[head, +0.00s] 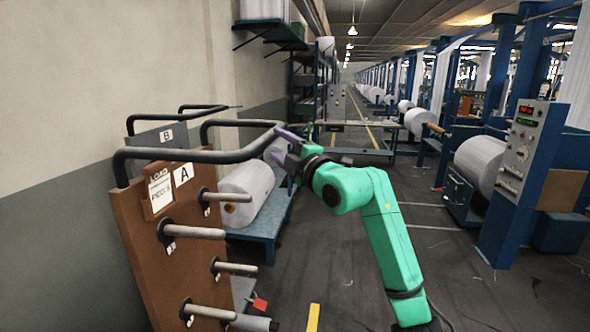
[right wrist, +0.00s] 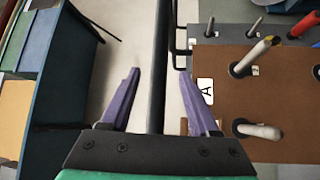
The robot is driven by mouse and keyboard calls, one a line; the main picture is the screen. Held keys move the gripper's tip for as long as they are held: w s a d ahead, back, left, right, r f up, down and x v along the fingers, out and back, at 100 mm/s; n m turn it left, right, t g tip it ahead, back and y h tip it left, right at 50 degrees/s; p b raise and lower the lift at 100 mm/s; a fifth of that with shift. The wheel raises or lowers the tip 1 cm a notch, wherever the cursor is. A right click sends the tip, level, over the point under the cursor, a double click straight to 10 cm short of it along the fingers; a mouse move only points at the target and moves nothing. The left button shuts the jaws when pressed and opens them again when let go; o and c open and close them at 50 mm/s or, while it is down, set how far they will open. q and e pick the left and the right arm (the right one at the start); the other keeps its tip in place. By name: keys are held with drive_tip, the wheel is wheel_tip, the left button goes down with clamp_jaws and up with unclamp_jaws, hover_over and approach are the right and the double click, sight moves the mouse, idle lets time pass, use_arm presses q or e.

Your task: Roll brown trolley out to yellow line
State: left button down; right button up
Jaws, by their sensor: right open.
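The brown trolley (head: 150,250) stands at the left in the head view, with an "A" label and several grey pegs on its face. Its black handle bar (head: 200,156) runs along the top. My right gripper (head: 284,147) is at the right end of this handle. In the right wrist view the handle bar (right wrist: 157,110) passes between the two purple fingers, with gaps on both sides, so the gripper is open around it. The brown panel (right wrist: 245,95) shows to the right there. A short yellow line (head: 314,317) is on the floor at the bottom. My left gripper is not in view.
A grey trolley (head: 160,136) marked "B" stands behind the brown one. A blue stand (head: 262,222) with a white roll (head: 247,190) is beside it. Blue loom machines (head: 520,175) line the right. Grey floor (head: 460,285) lies open between them.

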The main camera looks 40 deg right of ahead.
use_arm(q)
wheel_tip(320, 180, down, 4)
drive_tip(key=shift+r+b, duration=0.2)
drive_tip(key=shift+b, duration=1.05)
use_arm(e)
drive_tip(key=v, duration=0.8)
